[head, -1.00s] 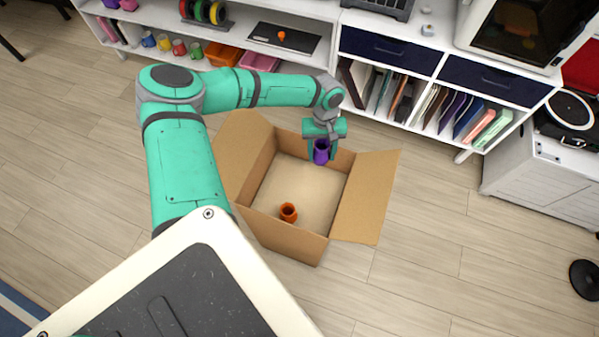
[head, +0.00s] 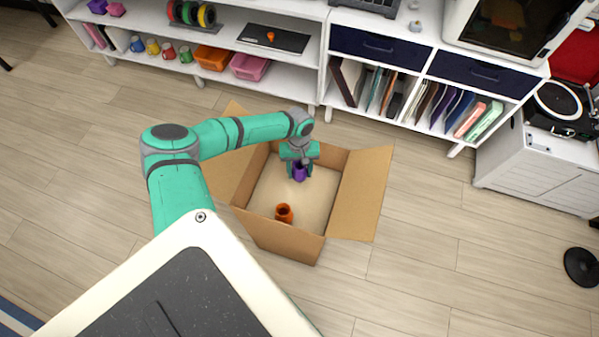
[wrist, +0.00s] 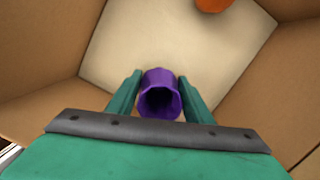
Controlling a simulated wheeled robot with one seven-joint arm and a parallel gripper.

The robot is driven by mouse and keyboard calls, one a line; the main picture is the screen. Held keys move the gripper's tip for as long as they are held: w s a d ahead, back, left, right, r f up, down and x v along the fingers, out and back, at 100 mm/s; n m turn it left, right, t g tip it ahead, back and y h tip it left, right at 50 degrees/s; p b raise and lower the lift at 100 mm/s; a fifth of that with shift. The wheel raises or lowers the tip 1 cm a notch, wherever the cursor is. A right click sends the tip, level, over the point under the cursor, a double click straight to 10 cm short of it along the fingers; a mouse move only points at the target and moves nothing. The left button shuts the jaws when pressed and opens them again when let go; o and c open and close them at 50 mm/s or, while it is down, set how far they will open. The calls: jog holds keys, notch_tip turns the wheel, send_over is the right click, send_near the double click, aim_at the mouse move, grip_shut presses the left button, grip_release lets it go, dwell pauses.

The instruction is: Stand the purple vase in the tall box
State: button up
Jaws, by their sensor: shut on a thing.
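The purple vase (head: 299,173) is between the fingers of my gripper (head: 300,170), over the back part of the tall box's inside. The tall box (head: 364,195) is open cardboard with its flaps folded outward. In the wrist view the vase (wrist: 160,97) shows its open mouth toward the camera, with a green finger of my gripper (wrist: 160,92) on each side. The box floor shows beyond it. The vase looks roughly upright; I cannot tell whether its base touches the floor.
An orange vase (head: 284,214) stands inside the box near its front wall and also shows at the top of the wrist view (wrist: 213,4). The box floor between is clear. White shelving (head: 322,60) stands behind the box. Wood floor (head: 430,230) is open at right.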

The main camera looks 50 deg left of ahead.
jog(key=shift+f, duration=0.55)
jog(key=shift+f, duration=0.1)
jog(key=o, duration=1)
jog(key=shift+o, duration=0.2)
notch_tip(320, 180, up, 12)
jog(key=w+a, duration=0.1)
jog(key=shift+a, duration=0.2)
jog(key=shift+w+d, duration=0.1)
jog(key=shift+w, duration=0.05)
